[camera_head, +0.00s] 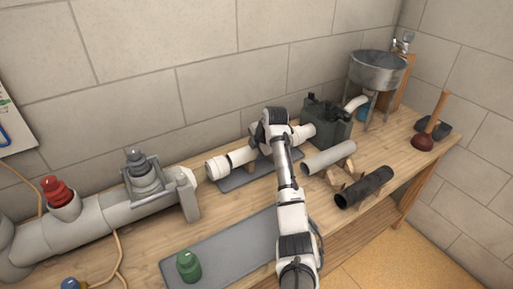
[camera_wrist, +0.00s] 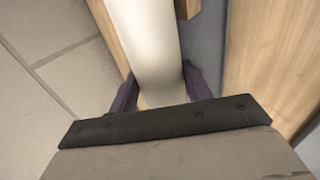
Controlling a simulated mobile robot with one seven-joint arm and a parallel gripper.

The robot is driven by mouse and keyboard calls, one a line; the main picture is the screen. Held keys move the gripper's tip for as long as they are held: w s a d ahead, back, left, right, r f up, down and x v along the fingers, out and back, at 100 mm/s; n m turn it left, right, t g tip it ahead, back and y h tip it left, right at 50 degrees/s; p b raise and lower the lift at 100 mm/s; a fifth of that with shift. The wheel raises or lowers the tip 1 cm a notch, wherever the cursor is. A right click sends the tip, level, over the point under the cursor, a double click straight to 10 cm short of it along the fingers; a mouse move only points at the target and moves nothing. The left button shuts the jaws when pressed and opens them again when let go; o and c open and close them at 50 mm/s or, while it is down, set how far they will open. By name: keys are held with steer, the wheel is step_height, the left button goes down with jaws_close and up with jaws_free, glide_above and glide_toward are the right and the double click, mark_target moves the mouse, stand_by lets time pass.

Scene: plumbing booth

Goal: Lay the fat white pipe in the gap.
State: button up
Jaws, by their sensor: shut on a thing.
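My gripper (camera_wrist: 160,88) is shut on the fat white pipe (camera_wrist: 150,40), with one dark purple finger on each side of it in the wrist view. The pipe runs away from the gripper toward the top of that view. In the head view, white pipe sections show to the left of my wrist (camera_head: 230,161) and to its right (camera_head: 303,132), roughly in one line above a grey mat (camera_head: 238,181). My wrist and arm hide the middle of that line, so I cannot tell where the held pipe's ends are or whether it touches the neighbouring sections.
A grey pipe run with a valve (camera_head: 143,175) and end flange (camera_head: 187,194) stands at left. A grey pipe (camera_head: 329,157) and a black pipe (camera_head: 364,187) rest on wooden cradles at right. A green cap (camera_head: 188,266) sits at front.

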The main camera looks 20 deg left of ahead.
steer(key=o, duration=1.1)
steer(key=b+v, duration=0.3)
steer(key=v, duration=1)
steer(key=shift+s+d+r, duration=0.15)
steer(key=shift+s+r, duration=0.05)
steer(key=shift+r, duration=0.1)
